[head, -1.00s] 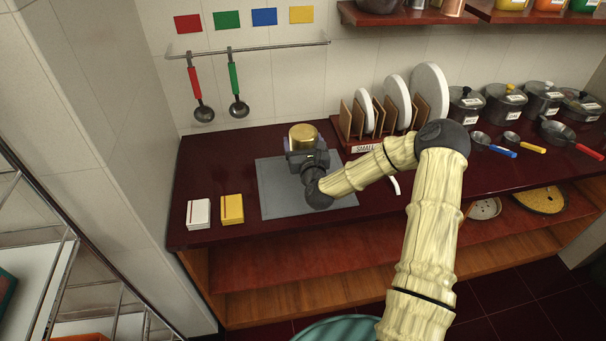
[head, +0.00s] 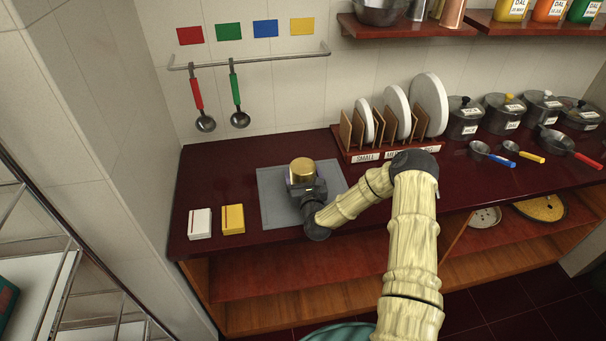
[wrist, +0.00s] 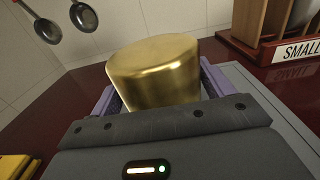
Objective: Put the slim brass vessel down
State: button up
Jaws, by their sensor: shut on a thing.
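The brass vessel (head: 302,170) shows its gold top above my gripper (head: 305,186) in the head view. In the wrist view the brass vessel (wrist: 158,70) stands upright between the two jaws of my gripper (wrist: 155,95), which are shut on it. My gripper and the vessel are over the grey mat (head: 272,205) on the dark red counter. The vessel's lower part is hidden by my gripper, so I cannot tell whether its base touches the mat.
A white box (head: 200,223) and a yellow box (head: 232,219) lie left of the mat. A plate rack (head: 372,156) stands behind it to the right. Two ladles (head: 205,123) hang on the wall rail. Several lidded pots (head: 465,118) stand farther right.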

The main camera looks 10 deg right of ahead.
jog(key=shift+s+d, duration=0.15)
jog(key=shift+d, duration=0.1)
jog(key=shift+a+f, duration=0.1)
jog(key=o, duration=1.1)
jog(key=shift+a, duration=0.15)
jog(key=shift+s, duration=0.1)
jog(key=shift+s, duration=0.35)
jog(key=s+b, duration=0.3)
jog(key=s, duration=0.8)
